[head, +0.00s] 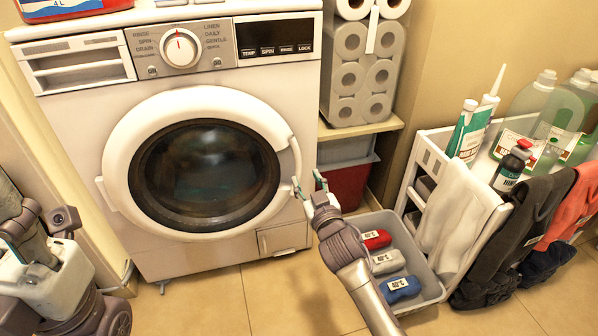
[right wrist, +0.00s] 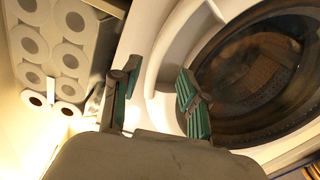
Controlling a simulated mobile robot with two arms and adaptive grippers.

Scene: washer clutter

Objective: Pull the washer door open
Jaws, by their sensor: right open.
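The white washer (head: 215,70) stands against the wall. Its round door (head: 205,175), with dark glass in a white ring, looks shut. The door's handle edge (head: 296,158) is at the right side of the ring. My right gripper (head: 309,184) is open in front of the washer, at the lower right of the door near that edge. In the right wrist view the open fingers (right wrist: 157,98) straddle the white door rim, one over the dark glass (right wrist: 260,75) and one outside the ring. I cannot tell whether they touch it. Only parts of my left arm show at the left edge.
A grey bin (head: 430,282) with labelled red, white and blue items stands on the floor at right. Beside it is a white cart (head: 425,150) with bottles and hanging cloths. Paper rolls (head: 362,75) stand on a shelf right of the washer. Floor in front is clear.

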